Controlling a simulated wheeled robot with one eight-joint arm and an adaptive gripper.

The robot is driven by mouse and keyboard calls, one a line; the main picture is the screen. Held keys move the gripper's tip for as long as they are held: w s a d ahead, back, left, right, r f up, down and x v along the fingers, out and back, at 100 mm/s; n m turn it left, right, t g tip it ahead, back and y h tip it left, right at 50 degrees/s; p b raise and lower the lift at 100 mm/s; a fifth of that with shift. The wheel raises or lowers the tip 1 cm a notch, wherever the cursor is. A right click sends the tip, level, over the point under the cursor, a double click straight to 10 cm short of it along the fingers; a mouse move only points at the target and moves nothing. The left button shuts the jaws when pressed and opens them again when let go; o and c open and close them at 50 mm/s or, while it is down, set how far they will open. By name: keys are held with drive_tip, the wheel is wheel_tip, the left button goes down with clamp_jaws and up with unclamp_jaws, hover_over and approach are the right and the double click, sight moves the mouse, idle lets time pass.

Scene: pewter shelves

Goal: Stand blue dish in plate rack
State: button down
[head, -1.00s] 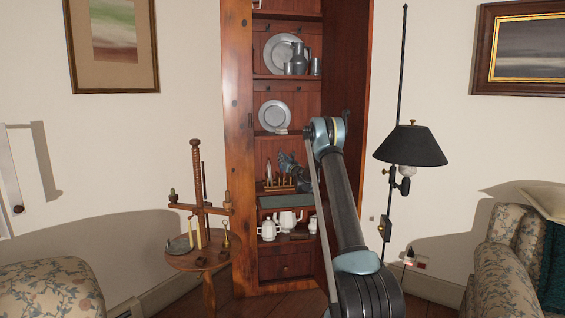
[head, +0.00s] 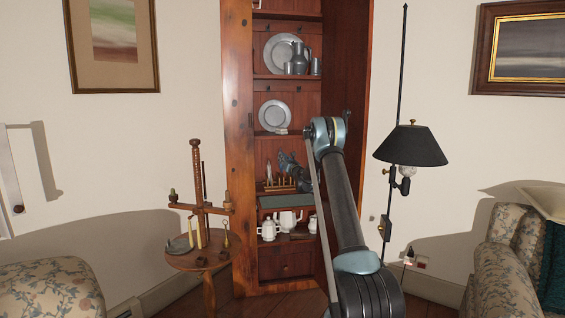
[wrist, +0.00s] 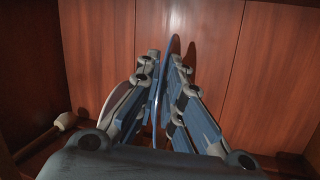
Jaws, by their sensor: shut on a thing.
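The blue dish (wrist: 167,52) shows nearly edge-on in the wrist view, upright between the two fingers. My gripper (wrist: 168,66) is shut on it. In the head view my gripper (head: 284,158) is inside the cupboard, just above the wooden plate rack (head: 277,186), whose pegs stand up from the shelf. The fingers hide much of the dish, and its lower edge is hidden in the wrist view. I cannot tell whether the dish touches the rack.
A pale-rimmed round piece (wrist: 118,106) stands left of the fingers. A wooden piece with a rounded end (wrist: 63,122) lies at the far left. White pots (head: 287,222) stand below, and pewter plates (head: 274,115) above. The cupboard's side walls bound the space.

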drive_tip(key=shift+f, duration=3.6)
drive_tip(key=c, duration=1.7)
unclamp_jaws()
drive_tip(key=shift+o, duration=0.2)
drive_tip(key=v, duration=1.2)
